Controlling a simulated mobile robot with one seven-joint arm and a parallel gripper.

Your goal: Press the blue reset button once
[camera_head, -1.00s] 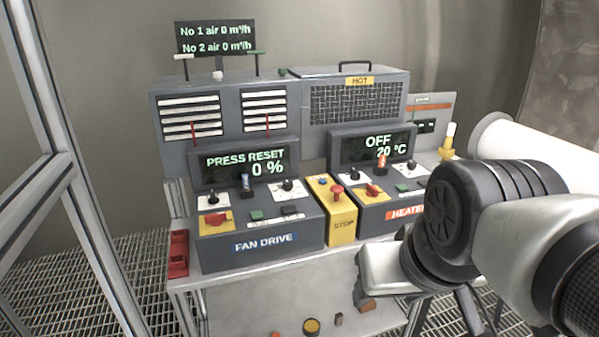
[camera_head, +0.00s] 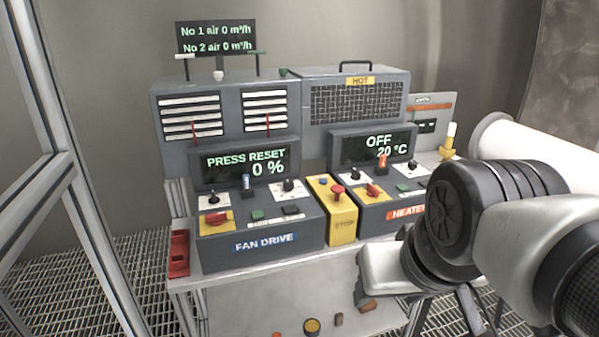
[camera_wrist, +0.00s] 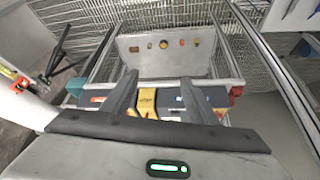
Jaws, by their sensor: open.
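The blue button (camera_head: 323,180) is a small round cap at the back of the yellow STOP box (camera_head: 341,226), behind a red mushroom button (camera_head: 337,192). The box stands between the fan drive panel (camera_head: 262,239) and the heater panel (camera_head: 403,213). The fan drive display (camera_head: 245,163) reads "PRESS RESET 0 %". In the wrist view my gripper (camera_wrist: 158,78) is open, its two dark fingers apart with nothing between them. The yellow box (camera_wrist: 148,103) shows beyond and between the fingers. In the head view my arm is at the right; the fingertips cannot be made out there.
Switches and knobs surround the box. A red tray (camera_head: 179,253) is on the bench's left edge. Several small items lie on the lower shelf (camera_head: 255,310). A metal frame (camera_head: 75,170) stands at left.

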